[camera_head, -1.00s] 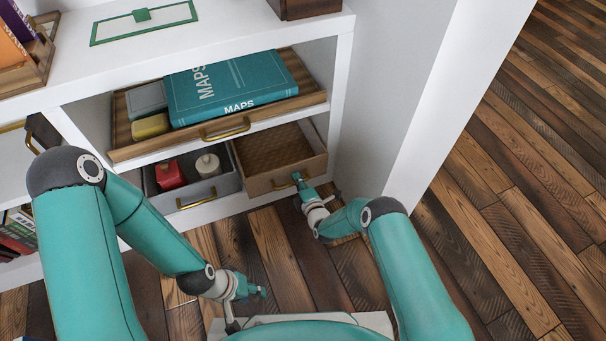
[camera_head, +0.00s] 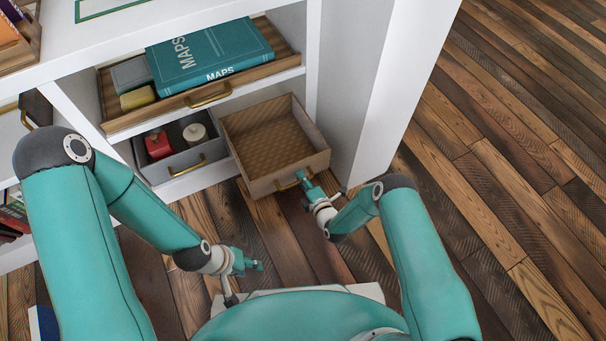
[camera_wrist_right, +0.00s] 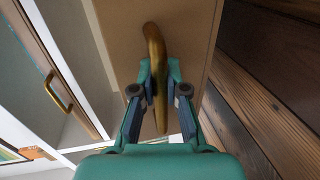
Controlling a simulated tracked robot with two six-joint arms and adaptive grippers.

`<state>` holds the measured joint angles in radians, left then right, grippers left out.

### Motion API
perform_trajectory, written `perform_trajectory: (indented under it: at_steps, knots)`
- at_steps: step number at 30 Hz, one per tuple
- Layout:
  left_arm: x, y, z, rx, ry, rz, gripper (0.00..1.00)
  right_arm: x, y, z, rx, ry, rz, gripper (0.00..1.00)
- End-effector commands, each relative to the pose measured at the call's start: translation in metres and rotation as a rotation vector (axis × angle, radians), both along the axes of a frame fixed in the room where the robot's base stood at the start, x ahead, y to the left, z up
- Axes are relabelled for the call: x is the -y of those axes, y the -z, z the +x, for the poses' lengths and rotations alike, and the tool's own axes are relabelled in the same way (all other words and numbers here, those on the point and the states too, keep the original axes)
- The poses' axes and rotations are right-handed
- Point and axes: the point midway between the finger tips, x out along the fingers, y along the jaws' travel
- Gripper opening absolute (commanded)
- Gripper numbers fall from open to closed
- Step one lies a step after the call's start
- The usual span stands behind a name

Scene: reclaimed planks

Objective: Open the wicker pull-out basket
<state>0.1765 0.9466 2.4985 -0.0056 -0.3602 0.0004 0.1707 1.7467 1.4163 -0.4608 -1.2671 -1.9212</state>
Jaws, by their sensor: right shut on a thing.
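The wicker pull-out basket (camera_head: 272,138) stands well out of the white shelf unit at its lower right, its woven inside empty. Its brass handle (camera_wrist_right: 154,60) is on the front face. My right gripper (camera_head: 303,179) is at that handle; in the right wrist view its fingers (camera_wrist_right: 160,92) are closed on either side of the handle. My left gripper (camera_head: 256,265) is low over the floor, left of the basket and apart from it; whether its fingers are open is too small to tell.
A grey drawer (camera_head: 183,163) with a red item and a white jar stands left of the basket. Above is a wooden tray (camera_head: 205,97) bearing a teal maps book (camera_head: 207,57). A white side panel (camera_head: 365,85) rises at the right. The plank floor (camera_head: 480,190) is clear at right.

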Motion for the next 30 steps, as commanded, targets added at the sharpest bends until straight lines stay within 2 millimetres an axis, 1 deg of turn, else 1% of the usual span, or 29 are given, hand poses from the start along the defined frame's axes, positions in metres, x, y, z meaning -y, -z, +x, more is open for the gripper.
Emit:
perform_trajectory:
  at_steps: [1, 5, 6, 8, 9, 10, 18, 22, 26, 30]
  knots:
    - [0.0, 0.0, 0.0, 0.0, 0.0, 0.0, 0.4, -0.005, 0.003, -0.004, -0.008, -0.016, 0.0, 0.0]
    - [0.0, 0.0, 0.0, 0.0, 0.0, 0.0, 0.4, -0.006, 0.003, -0.004, -0.009, -0.017, 0.0, 0.0]
    - [0.0, 0.0, 0.0, 0.0, 0.0, 0.0, 0.4, -0.006, 0.003, -0.004, -0.009, -0.018, 0.0, 0.19]
    - [0.0, 0.0, 0.0, 0.0, 0.0, 0.0, 0.4, -0.005, 0.003, -0.004, -0.009, -0.017, 0.0, 0.29]
    - [0.0, 0.0, 0.0, 0.0, 0.0, 0.0, 0.4, -0.005, 0.003, -0.003, -0.008, -0.016, 0.0, 0.36]
    - [0.0, 0.0, 0.0, 0.0, 0.0, 0.0, 0.4, -0.005, 0.002, -0.003, -0.007, -0.015, 0.001, 0.39]
    - [0.0, 0.0, 0.0, 0.0, 0.0, 0.0, 0.4, -0.004, 0.001, -0.001, -0.003, -0.012, 0.0, 0.39]
    - [0.0, 0.0, 0.0, 0.0, 0.0, 0.0, 0.4, -0.003, 0.001, -0.004, -0.004, -0.012, 0.0, 0.39]
    - [0.0, 0.0, 0.0, 0.0, 0.0, 0.0, 0.4, 0.002, -0.001, -0.015, -0.006, -0.012, 0.001, 0.39]
    - [0.0, 0.0, 0.0, 0.0, 0.0, 0.0, 0.4, 0.011, -0.006, -0.036, -0.008, -0.01, 0.001, 0.39]
